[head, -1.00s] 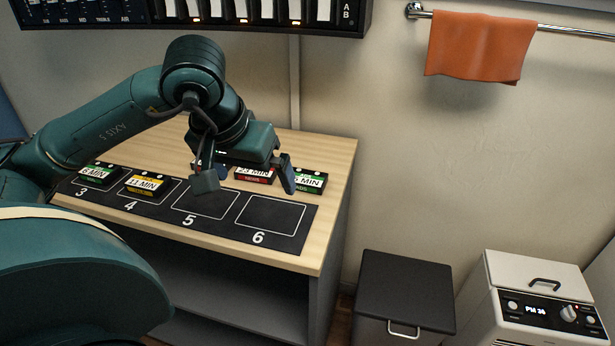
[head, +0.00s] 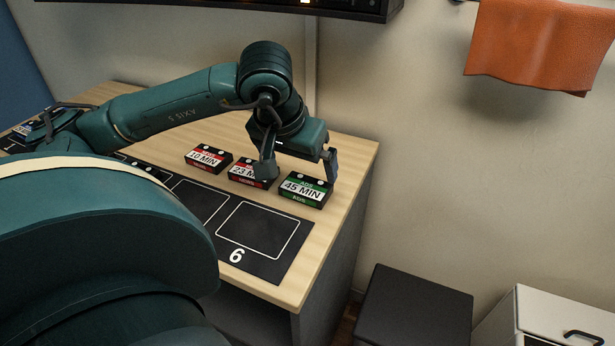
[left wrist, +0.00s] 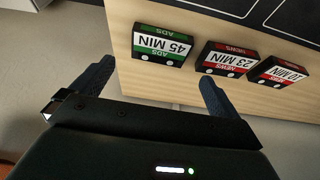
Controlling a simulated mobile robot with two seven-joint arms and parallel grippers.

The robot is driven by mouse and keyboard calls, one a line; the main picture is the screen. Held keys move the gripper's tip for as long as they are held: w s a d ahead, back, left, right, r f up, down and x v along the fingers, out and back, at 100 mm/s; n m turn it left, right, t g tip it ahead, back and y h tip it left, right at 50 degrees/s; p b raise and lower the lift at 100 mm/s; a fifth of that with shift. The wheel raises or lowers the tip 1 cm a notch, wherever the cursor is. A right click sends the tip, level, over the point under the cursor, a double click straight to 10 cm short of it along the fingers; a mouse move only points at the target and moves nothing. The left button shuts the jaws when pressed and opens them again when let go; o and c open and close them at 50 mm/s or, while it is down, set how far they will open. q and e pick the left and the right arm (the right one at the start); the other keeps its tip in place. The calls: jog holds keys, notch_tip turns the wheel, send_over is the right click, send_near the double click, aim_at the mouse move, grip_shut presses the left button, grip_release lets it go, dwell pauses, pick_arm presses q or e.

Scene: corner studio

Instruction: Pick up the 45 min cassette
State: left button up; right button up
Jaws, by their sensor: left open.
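The 45 min cassette (head: 305,189) is black with a green and white label and lies flat on the wooden table near its right end. It also shows in the left wrist view (left wrist: 162,45), ahead of the fingers and upside down. My left gripper (head: 299,168) is open and empty, just behind and above this cassette, with one finger over the 23 min cassette side and one at its right. In the left wrist view the fingers (left wrist: 152,85) stand apart with the cassette beyond them. My right gripper is not in view.
The red-labelled 23 min cassette (head: 241,172) lies close to the left, and the 10 min cassette (head: 208,158) farther left. A black mat with numbered outlines (head: 283,263) lies along the front edge; slot 6 is empty. A wall stands behind.

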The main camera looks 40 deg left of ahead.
aim_at(306, 185)
pick_arm(q)
jog(key=b+x, duration=0.1)
jog(key=x, duration=0.5)
jog(key=shift+f, duration=0.4)
jog(key=shift+c, duration=0.6)
jog(key=c, duration=0.8)
